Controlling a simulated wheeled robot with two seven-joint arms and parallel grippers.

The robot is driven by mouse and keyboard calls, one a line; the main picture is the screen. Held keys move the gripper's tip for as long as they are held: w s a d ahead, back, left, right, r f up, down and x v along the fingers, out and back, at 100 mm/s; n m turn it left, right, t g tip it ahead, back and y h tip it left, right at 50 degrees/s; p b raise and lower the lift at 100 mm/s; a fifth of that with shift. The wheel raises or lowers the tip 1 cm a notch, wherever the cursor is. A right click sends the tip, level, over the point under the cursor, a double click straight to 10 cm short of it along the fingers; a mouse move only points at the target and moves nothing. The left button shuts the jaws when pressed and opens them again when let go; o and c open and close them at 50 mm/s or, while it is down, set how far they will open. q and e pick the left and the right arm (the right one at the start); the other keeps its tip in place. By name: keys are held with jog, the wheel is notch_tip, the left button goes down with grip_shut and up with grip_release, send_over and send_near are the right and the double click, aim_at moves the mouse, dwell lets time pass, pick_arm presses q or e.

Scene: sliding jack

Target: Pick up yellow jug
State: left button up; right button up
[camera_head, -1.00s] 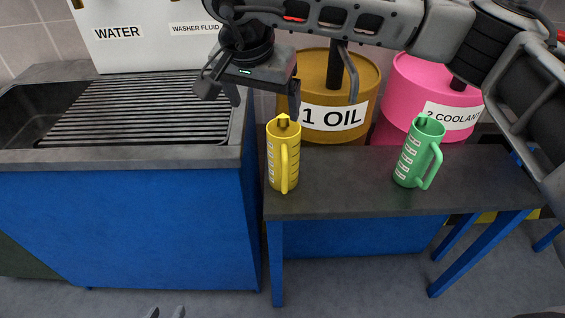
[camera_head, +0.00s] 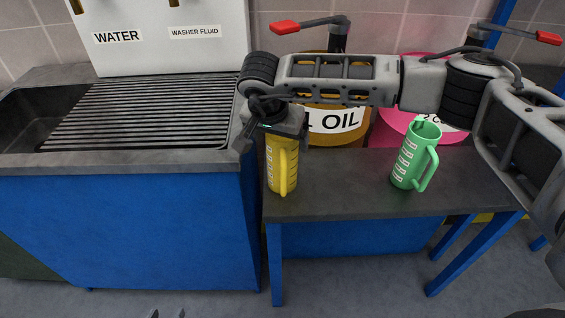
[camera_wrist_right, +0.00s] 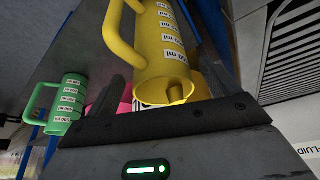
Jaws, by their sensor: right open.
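The yellow jug (camera_head: 273,173) stands upright at the left end of the dark bench, its handle toward the front. Its top is hidden behind my right gripper (camera_head: 272,142), which is over it from above. In the right wrist view the yellow jug (camera_wrist_right: 163,55) lies between the two spread fingers of my right gripper (camera_wrist_right: 158,62). The jug's spout end is close to the palm, and I see no firm grip on it.
A green jug (camera_head: 408,165) stands on the bench (camera_head: 340,190) to the right; it also shows in the wrist view (camera_wrist_right: 66,108). The oil drum (camera_head: 350,137) and pink coolant drum (camera_head: 388,128) stand behind. A blue sink cabinet (camera_head: 150,225) adjoins on the left.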

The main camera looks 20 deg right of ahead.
jog(key=shift+x, duration=1)
jog(key=shift+c, duration=0.3)
jog(key=c, duration=1.4)
jog(key=shift+o, duration=0.2)
jog(key=shift+r, duration=0.1)
